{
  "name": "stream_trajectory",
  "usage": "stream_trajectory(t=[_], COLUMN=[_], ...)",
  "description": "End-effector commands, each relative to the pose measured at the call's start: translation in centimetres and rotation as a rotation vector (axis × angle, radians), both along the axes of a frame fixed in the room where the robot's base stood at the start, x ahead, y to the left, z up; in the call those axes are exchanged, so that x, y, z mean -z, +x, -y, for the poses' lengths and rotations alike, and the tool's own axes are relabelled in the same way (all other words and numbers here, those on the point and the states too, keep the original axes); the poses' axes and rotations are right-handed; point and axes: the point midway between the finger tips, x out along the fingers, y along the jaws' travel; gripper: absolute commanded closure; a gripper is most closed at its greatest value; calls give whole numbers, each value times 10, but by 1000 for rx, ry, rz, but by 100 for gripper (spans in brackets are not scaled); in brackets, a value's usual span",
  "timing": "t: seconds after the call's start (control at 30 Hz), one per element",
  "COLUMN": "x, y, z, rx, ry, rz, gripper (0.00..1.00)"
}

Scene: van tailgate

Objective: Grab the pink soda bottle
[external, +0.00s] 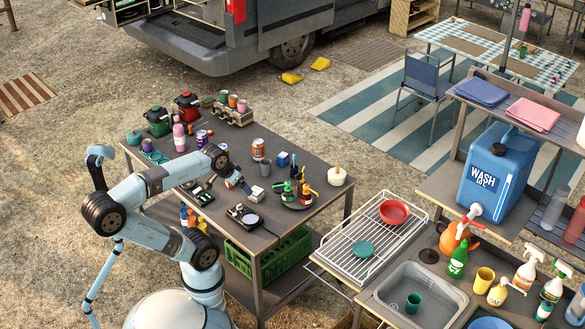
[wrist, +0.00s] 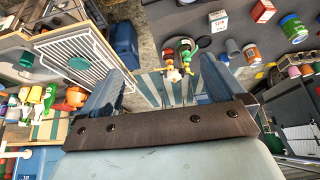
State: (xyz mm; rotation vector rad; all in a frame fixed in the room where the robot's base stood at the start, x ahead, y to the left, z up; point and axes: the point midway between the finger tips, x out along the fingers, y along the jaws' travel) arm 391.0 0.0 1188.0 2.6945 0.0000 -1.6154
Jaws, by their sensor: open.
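The pink soda bottle (external: 179,137) stands upright on the dark table, toward its far left part, beside a small purple item. I cannot make it out in the wrist view. My gripper (external: 238,182) is over the middle of the table, to the right of the bottle and apart from it. In the wrist view my gripper (wrist: 157,90) has its two fingers spread wide, with nothing held between them.
The table (external: 213,228) also bears red and green pots, an orange can (external: 258,149), a tray of small bottles and a white pot (external: 337,176). A dish rack (external: 370,235) and sink stand to the right. Another pink bottle (external: 525,18) shows at top right.

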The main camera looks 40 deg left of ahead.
Motion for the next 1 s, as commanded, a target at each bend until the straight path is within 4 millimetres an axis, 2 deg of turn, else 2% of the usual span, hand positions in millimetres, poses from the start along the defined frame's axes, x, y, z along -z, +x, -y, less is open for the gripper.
stream_trajectory(t=[0.17, 0.47, 0.57, 0.77, 0.87, 1.0], x=[-43, -57, -64, -78, -83, -90], y=[2, 55, 81, 150, 186, 235], z=[0, 5, 3, -14, -30, -62], rx=[-6, -185, -263, -468, -577, -729], ry=[-4, -168, -242, -444, -556, -721], rz=[3, -3, 0, 11, 20, 41], gripper=[4, 4, 4, 4, 4, 4])
